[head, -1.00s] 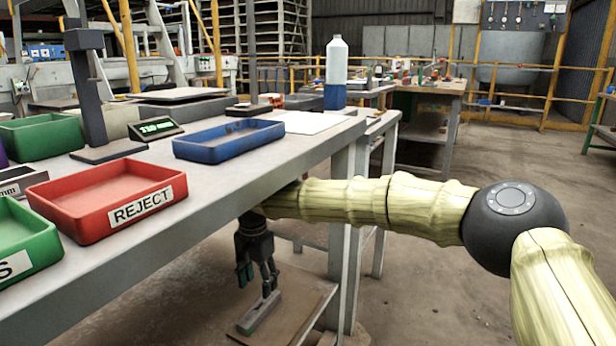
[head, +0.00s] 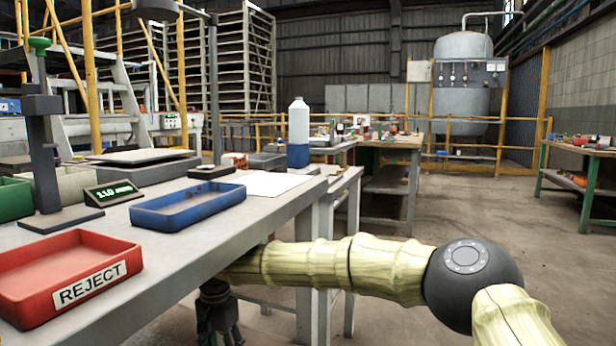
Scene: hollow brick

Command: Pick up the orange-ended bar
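My gripper (head: 218,328) hangs below the worktable (head: 275,208), at the bottom edge of the head view. It is dark, and its fingers are cut off by the frame, so I cannot tell whether it is open or shut. I cannot make out an orange-ended bar in the current view. The low board under the gripper, where a small grey bar showed earlier, is now outside the frame.
On the worktable are a red REJECT tray (head: 50,298), a blue tray (head: 190,220), a display (head: 114,193) and a bottle (head: 299,155). Table legs (head: 306,265) stand close to my gripper. Open floor (head: 560,280) lies to the right.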

